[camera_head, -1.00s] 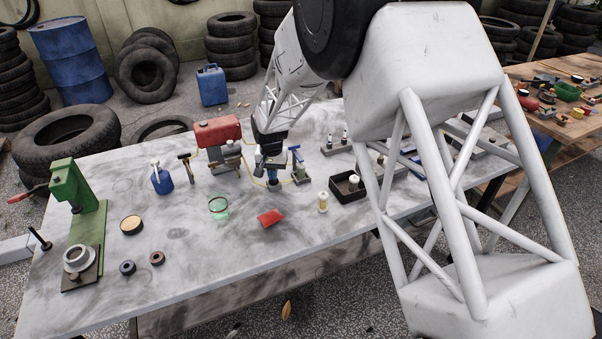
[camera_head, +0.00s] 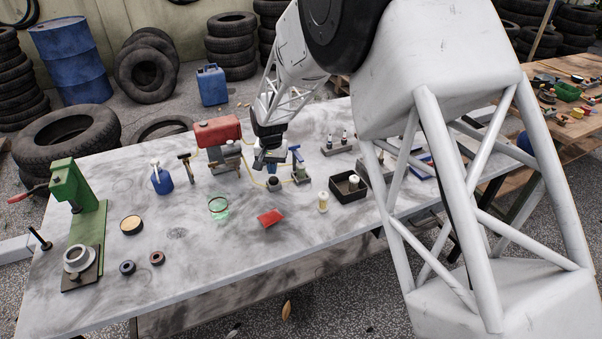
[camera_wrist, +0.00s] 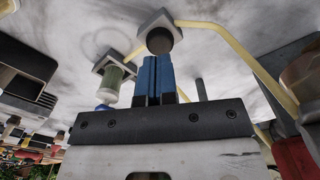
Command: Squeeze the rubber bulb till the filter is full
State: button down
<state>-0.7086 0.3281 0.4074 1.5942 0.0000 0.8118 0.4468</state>
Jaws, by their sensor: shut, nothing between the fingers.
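The rubber bulb (camera_head: 273,184) is a small dark, round piece on the table. In the wrist view the bulb (camera_wrist: 159,40) sits in a pale square holder joined to a yellow hose. The filter (camera_head: 301,174) stands just right of it. In the wrist view the filter (camera_wrist: 114,80) is a greenish clear cylinder with a white end; its fill level is unclear. My gripper (camera_head: 270,163) is above the bulb, apart from it. In the wrist view my gripper (camera_wrist: 157,62) shows blue fingers together, empty, pointing at the bulb.
A red tank unit (camera_head: 217,131) stands behind to the left, a blue bottle (camera_head: 162,180) farther left. A red card (camera_head: 270,218), a pale bobbin (camera_head: 323,201) and a black tray (camera_head: 348,190) lie in front and to the right.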

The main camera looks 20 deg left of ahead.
jog(key=shift+r, duration=0.1)
dwell(0.4)
jog(key=shift+r, duration=2.45)
jog(key=shift+d, duration=0.15)
jog(key=s+d+r+m, duration=0.1)
jog(key=s+d+r, duration=0.35)
jog(key=d, duration=0.75)
jog(key=s+d+r+t, duration=0.1)
jog(key=s+d+r, duration=0.1)
jog(key=d+r, duration=0.8)
jog(key=s+d+r+m, duration=0.1)
jog(key=s+d+r, duration=0.3)
jog(key=d, duration=0.9)
jog(key=s+d+r+m+t, duration=0.1)
jog(key=s+d, duration=2)
jog(key=s, duration=0.4)
jog(key=shift+r+t, duration=0.15)
jog(key=shift+t, duration=0.15)
